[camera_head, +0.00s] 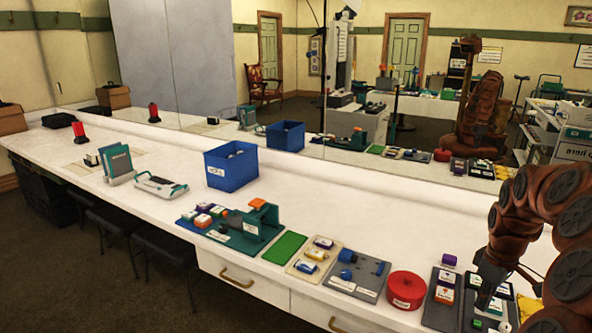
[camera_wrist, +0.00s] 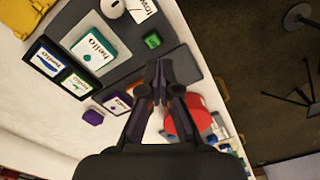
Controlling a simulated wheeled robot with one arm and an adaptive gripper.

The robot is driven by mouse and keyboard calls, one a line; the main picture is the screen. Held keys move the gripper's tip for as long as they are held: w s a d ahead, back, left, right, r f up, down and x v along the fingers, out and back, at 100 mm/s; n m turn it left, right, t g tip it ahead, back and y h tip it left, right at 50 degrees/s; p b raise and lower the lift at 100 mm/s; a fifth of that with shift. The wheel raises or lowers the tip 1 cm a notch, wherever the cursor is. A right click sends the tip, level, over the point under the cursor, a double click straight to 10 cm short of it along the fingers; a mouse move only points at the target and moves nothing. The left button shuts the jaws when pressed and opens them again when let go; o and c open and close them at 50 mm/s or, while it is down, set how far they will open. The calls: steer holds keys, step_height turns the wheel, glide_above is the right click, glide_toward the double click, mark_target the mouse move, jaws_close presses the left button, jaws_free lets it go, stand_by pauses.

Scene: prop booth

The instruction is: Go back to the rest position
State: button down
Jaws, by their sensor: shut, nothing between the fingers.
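My gripper (camera_wrist: 165,66) is shut and empty in the wrist view, with its fingertips over the edge of a dark grey tray (camera_wrist: 130,68). In the head view, my gripper (camera_head: 484,303) points down over the right end of the white counter (camera_head: 330,225). A teal box (camera_wrist: 92,46) marked "hello" and a small green block (camera_wrist: 152,40) lie on the dark tray, apart from the fingers. The underside of the fingertips is hidden in the head view.
A red round container (camera_head: 406,289) stands left of my gripper. Farther left are a grey tray with blue parts (camera_head: 342,284), a green mat (camera_head: 285,247), a teal fixture (camera_head: 250,228) and a blue bin (camera_head: 231,168). A mirror backs the counter.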

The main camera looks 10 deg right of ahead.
steer(key=s+a+r+m+p, duration=0.1)
steer(key=s+a+r+p, duration=0.2)
steer(key=a, duration=0.8)
steer(key=s+a+r+p, duration=0.1)
steer(key=s+a+r, duration=0.35)
steer(key=a, duration=0.55)
steer(key=s+a+r+m+g+p, duration=0.1)
steer(key=s+a, duration=0.4)
steer(key=s, duration=0.3)
steer(key=s+a+r+m+p, duration=0.1)
steer(key=s+a+m+p, duration=0.1)
steer(key=s+a, duration=0.3)
steer(key=shift+s+a+r+m+g, duration=0.2)
steer(key=shift+s+m+g, duration=0.15)
steer(key=shift+s, duration=1.35)
